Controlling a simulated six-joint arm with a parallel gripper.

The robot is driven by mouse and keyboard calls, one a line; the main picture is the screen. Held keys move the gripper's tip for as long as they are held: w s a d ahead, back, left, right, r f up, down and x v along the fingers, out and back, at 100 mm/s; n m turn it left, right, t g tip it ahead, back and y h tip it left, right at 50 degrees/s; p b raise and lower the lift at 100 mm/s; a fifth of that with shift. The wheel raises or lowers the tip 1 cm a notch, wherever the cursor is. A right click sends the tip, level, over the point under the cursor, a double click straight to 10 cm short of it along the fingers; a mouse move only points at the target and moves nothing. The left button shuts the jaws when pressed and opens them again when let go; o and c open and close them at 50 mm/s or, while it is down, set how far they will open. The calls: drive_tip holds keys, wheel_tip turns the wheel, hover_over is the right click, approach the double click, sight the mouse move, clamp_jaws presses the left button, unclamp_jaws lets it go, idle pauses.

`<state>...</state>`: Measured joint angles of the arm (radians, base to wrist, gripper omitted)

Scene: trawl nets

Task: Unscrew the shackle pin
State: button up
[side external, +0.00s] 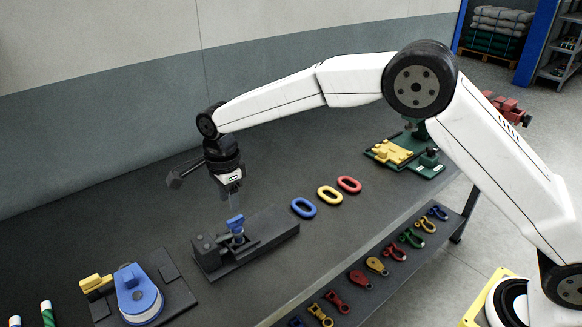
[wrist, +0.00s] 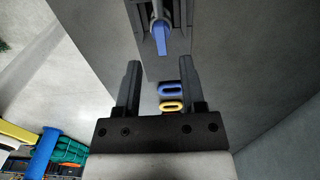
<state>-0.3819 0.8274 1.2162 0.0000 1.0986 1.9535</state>
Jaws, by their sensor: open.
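The blue shackle pin (side external: 236,222) stands in a dark grey fixture (side external: 268,240) on the bench. Its blue head (wrist: 161,38) also shows at the top of the wrist view, beyond my fingertips. The shackle body is too small and dark to make out clearly. My gripper (side external: 234,203) hangs pointing down just above the blue head. In the wrist view its two fingers (wrist: 163,72) are apart with nothing between them. The gripper appears clear of the pin.
Blue, yellow and red links (side external: 330,196) lie to the right of the fixture. A blue and yellow device (side external: 138,296) sits at the front left. A green and yellow fixture (side external: 405,152) stands at the back right. Several coloured shackles and blocks (side external: 376,265) line a lower shelf.

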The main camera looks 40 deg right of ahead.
sight(232, 221)
drive_tip(key=shift+f, duration=3.05)
clamp_jaws()
